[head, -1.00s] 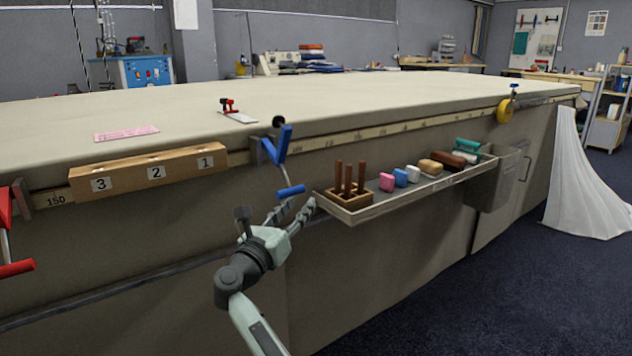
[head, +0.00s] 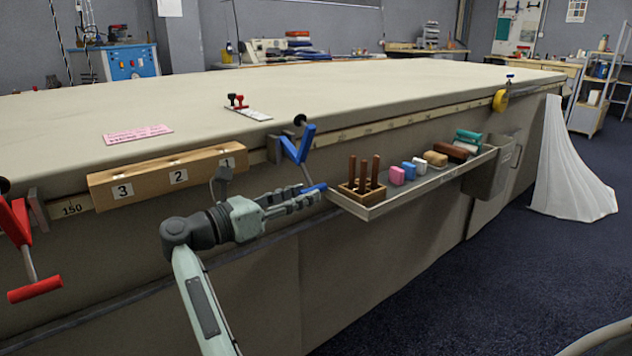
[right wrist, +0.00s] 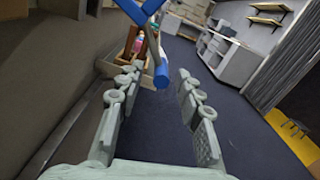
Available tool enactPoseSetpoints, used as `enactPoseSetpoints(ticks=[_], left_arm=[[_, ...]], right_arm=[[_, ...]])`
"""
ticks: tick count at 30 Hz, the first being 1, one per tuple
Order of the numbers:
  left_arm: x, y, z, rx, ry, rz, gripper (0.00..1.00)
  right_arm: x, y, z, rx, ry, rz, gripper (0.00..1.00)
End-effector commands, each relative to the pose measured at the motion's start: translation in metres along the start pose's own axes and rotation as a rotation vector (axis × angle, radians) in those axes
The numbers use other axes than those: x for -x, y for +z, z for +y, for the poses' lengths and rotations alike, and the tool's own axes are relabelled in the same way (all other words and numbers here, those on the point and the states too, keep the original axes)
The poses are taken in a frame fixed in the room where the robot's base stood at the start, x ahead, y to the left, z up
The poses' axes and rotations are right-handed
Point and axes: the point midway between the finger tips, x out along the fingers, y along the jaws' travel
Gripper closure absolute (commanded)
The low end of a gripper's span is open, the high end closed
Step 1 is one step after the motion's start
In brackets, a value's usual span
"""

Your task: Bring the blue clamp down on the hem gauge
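The blue clamp (head: 297,146) is on the table's front edge, its lever angled up and its black knob above the tabletop. Its blue handle bar (head: 314,188) sticks out low in front of the edge. My right gripper (head: 306,198) is open at this bar. In the right wrist view, the blue bar's end (right wrist: 161,76) shows between the two separated fingertips (right wrist: 158,80), with no finger clearly touching it. A white plate (head: 254,114) with red and black knobs lies behind the clamp; I cannot tell whether it is the hem gauge. My left gripper is out of view.
A tray (head: 372,213) with a wooden peg block (head: 362,193) and several coloured blocks hangs just right of my gripper. A wooden box numbered 3, 2, 1 (head: 150,186) and a red clamp (head: 22,232) are to the left. A pink slip (head: 138,134) lies on the table.

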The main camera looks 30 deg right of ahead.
Motion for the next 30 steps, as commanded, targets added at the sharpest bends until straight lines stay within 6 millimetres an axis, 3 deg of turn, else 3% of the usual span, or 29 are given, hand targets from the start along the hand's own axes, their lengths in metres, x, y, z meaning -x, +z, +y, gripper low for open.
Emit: enactPoseSetpoints(ticks=[5,12,18,28,30], left_arm=[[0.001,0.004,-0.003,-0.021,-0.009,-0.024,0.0],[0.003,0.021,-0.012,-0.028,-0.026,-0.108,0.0],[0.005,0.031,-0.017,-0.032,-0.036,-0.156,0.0],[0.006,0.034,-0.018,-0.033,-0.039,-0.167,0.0],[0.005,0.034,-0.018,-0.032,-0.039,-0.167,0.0]], right_arm=[[-0.013,0.002,-0.002,0.004,-0.011,0.0,0.64],[-0.052,0.002,-0.002,0.003,-0.01,-0.001,0.64],[-0.073,0.002,-0.002,0.002,-0.007,0.0,0.64],[-0.078,0.001,-0.002,0.002,-0.006,0.001,0.64],[-0.078,0.001,-0.002,0.002,-0.006,0.001,0.72]])
